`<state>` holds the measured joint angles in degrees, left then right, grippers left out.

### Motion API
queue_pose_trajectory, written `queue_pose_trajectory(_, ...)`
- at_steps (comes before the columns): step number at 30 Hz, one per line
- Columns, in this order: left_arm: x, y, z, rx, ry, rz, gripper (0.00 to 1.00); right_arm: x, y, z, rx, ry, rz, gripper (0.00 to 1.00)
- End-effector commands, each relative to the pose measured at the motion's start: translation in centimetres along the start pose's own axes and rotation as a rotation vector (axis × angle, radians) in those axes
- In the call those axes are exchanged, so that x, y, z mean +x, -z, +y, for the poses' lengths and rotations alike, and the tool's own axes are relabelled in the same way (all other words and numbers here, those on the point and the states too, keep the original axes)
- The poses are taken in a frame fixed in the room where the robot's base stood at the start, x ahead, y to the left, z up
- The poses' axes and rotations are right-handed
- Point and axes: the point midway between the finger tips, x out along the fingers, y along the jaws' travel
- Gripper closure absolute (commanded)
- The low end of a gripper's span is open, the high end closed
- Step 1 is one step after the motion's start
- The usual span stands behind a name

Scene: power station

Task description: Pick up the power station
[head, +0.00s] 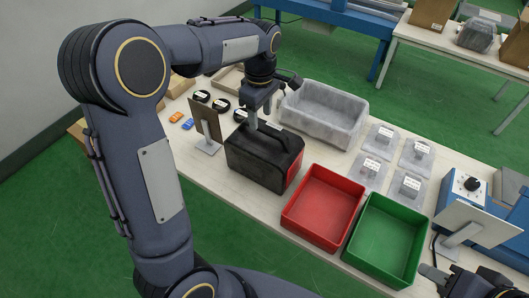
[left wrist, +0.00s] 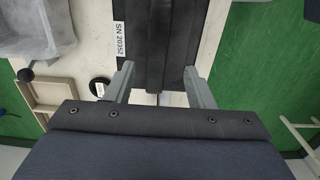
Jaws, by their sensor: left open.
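The power station (head: 262,165) is a black box with a top handle and a red edge on its right side. It stands upright on the table. My left gripper (head: 262,118) is open, pointing down at its top by the handle. In the left wrist view the dark top of the power station (left wrist: 157,35), with a white label reading SN 20352, lies between and beyond the open fingers of the left gripper (left wrist: 160,78). Whether the fingers touch it is not clear. My right gripper (head: 440,276) shows only partly at the bottom right corner.
A red bin (head: 322,207) and a green bin (head: 385,238) stand to the right. A grey tub (head: 322,115) is behind. A small sign on a stand (head: 207,122) is close on the left. Several grey blocks, black discs and a blue device (head: 467,190) share the table.

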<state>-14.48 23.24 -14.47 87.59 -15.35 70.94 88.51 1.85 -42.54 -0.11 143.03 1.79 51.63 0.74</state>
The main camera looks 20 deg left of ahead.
Motion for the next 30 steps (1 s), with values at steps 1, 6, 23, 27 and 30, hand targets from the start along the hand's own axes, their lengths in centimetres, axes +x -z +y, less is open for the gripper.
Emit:
queue_pose_trajectory(1, 0.6, -0.1, 0.0, 0.001, 0.003, 0.000, 0.51, -0.1, 0.0, 0.0, 0.000, 0.000, 0.000, 0.64)
queue_pose_trajectory(6, 2.8, -0.8, 0.4, 0.003, 0.005, -0.001, 0.51, -0.5, 0.3, -0.2, 0.000, 0.000, 0.000, 0.64)
queue_pose_trajectory(23, 5.6, -0.9, 0.6, 0.003, -0.001, -0.001, 0.61, -0.6, 0.3, -0.3, 0.000, 0.000, 0.000, 0.64)
queue_pose_trajectory(27, 5.6, -0.9, 0.6, 0.003, -0.001, -0.001, 0.80, -0.6, 0.3, -0.3, 0.000, 0.000, 0.000, 0.64)
queue_pose_trajectory(30, 5.6, -0.9, 0.6, 0.003, -0.001, -0.001, 0.93, -0.6, 0.3, -0.3, 0.000, 0.000, 0.000, 0.64)
